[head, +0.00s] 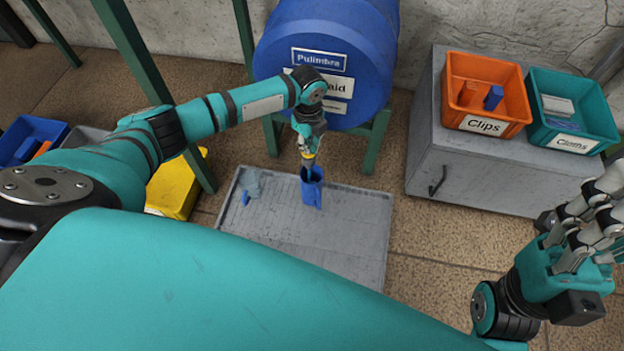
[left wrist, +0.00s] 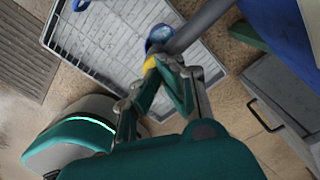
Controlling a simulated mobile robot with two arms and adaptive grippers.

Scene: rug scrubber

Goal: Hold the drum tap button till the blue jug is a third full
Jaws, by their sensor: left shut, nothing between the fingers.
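The blue drum (head: 335,55) lies on its side on a green stand. The blue jug (head: 312,192) stands upright on the grey drip tray (head: 345,235) below it. In the left wrist view the jug's rim (left wrist: 158,36) shows partly behind a grey tap pipe (left wrist: 200,25). My left gripper (head: 308,165) is shut and empty, pointing down above the jug. A yellow piece (left wrist: 150,63), apparently the tap button, is at its fingertips; I cannot tell whether it is pressed. The water level is unclear. My right gripper (head: 598,215) is open and empty at the right edge.
A grey cabinet (head: 470,180) at the right bears an orange Clips bin (head: 482,122) and a teal bin (head: 570,142). A yellow object (head: 178,190) stands at the left. The tray's front is clear.

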